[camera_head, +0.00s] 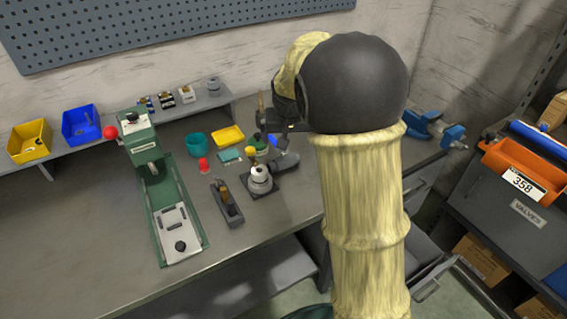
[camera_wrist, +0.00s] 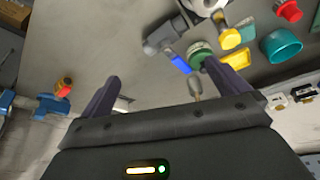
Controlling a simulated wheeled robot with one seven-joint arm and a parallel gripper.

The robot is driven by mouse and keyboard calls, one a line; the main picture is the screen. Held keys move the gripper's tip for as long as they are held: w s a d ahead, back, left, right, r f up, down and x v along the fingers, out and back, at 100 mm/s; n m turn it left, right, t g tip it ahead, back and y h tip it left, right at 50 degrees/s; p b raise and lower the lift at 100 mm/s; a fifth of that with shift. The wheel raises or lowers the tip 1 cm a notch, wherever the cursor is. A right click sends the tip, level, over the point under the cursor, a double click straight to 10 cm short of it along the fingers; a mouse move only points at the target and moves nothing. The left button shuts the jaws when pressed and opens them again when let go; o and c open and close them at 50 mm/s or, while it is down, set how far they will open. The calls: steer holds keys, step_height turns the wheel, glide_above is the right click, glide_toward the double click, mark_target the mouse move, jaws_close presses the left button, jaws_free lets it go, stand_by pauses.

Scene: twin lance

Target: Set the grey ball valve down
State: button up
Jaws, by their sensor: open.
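What looks like the grey ball valve (camera_head: 286,162) lies on the bench, grey with a blue lever. It also shows in the wrist view (camera_wrist: 160,40), with its blue lever (camera_wrist: 181,64) pointing towards my gripper. My gripper (camera_wrist: 160,72) is open, and nothing is clearly held between its fingers. The valve appears beyond the fingertips, apart from them. In the head view my gripper (camera_head: 270,125) is above the bench behind the valve, partly hidden by my arm.
A green-based piece (camera_wrist: 200,52) stands close to the valve and the right finger. A white-topped fixture (camera_head: 260,180), yellow tray (camera_head: 228,136), teal cup (camera_head: 196,145) and green press (camera_head: 160,190) stand left of it. A blue vise (camera_head: 435,128) is at right.

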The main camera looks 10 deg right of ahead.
mark_target(286, 154)
steer(key=x, duration=0.8)
steer(key=shift+w+f, duration=0.1)
steer(key=shift+f, duration=0.3)
steer(key=shift+w+f, duration=0.1)
steer(key=shift+f, duration=0.05)
steer(key=x, duration=0.5)
steer(key=shift+w+a, duration=0.15)
steer(key=shift+c, duration=0.2)
steer(key=c, duration=1.1)
step_height(286, 154, up, 10)
